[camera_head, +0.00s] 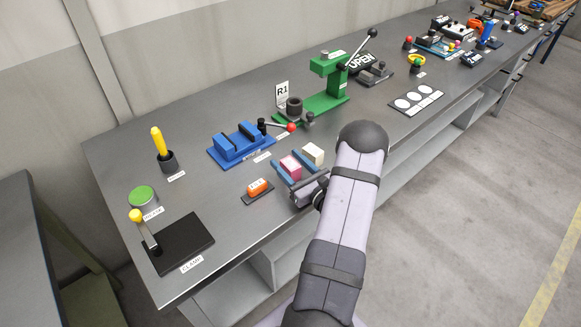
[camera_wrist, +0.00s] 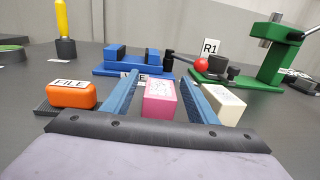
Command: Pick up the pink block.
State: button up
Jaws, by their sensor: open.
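The pink block (camera_head: 291,166) stands on the grey bench near its front edge. In the wrist view the pink block (camera_wrist: 160,98) sits between the two blue fingers of my gripper (camera_wrist: 160,90), with a narrow gap visible on each side. My gripper (camera_head: 293,168) is open and low over the bench, reaching in from the front.
A cream block (camera_wrist: 224,104) stands just right of the right finger. An orange block labelled FILE (camera_wrist: 71,95) lies left of the left finger. A blue vise (camera_head: 240,145) and a green press (camera_head: 325,90) stand behind.

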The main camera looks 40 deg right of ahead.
aim_at(288, 161)
jog(key=c, duration=1.3)
grip_shut()
jog(key=shift+r, duration=0.2)
jog(key=shift+r+b, duration=0.9)
jog(key=shift+r, duration=3.9)
